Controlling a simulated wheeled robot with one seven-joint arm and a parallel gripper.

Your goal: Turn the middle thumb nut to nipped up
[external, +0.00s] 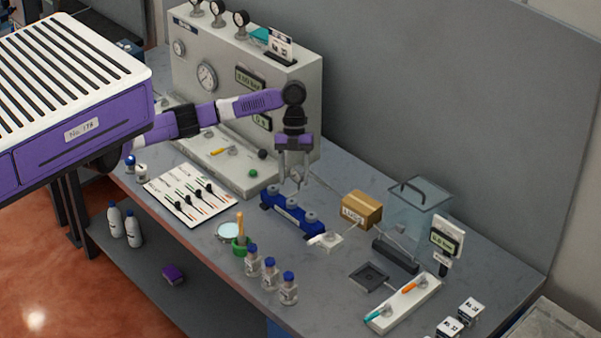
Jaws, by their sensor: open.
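A blue block (285,216) lies on the grey bench with three grey thumb nuts in a row along its top. The middle thumb nut (292,203) sits between the left nut (273,190) and the right nut (312,217). My gripper (294,181) points down with its fingers apart and nothing visible between them. It appears above or just behind the left and middle nuts; its exact height over them cannot be told. The nut's turn position is too small to read.
A grey gauge panel (305,90) stands behind my arm. A cardboard box (361,210) and a clear case (416,210) are to the right. Blue-capped bottles (270,273) and a green pot (241,246) stand in front. A white tool board (191,194) lies left.

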